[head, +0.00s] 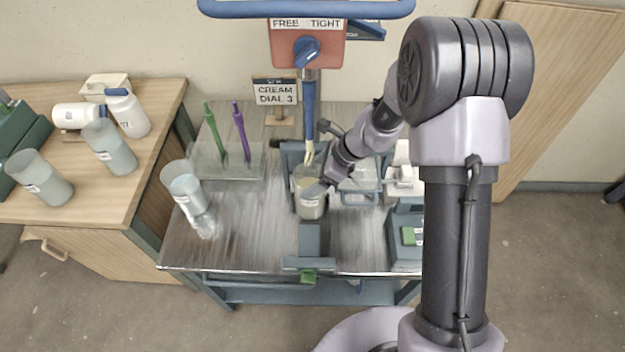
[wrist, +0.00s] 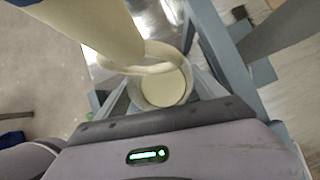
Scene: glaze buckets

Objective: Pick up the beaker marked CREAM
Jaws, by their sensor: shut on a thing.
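A beaker (head: 309,203) holding pale cream liquid stands under the mixer head, with a small label too small to read. My gripper (head: 318,187) reaches it from the right and is shut on it. The wrist view shows the beaker (wrist: 160,88) from above, its rim and pale liquid between the fingers. A blue mixer shaft (head: 309,110) with a pale lower end comes down to the beaker's mouth; how deep it reaches is hidden. A sign (head: 275,92) behind reads CREAM DIAL 3.
The mixer head (head: 307,45) with its blue knob and a blue bar is above. Clear beakers (head: 181,182) stand at the left. A rack (head: 232,158) holds green and purple tools. Blue-grey fixtures (head: 310,240) flank the beaker. Bare metal tabletop (head: 255,220) shows left of it.

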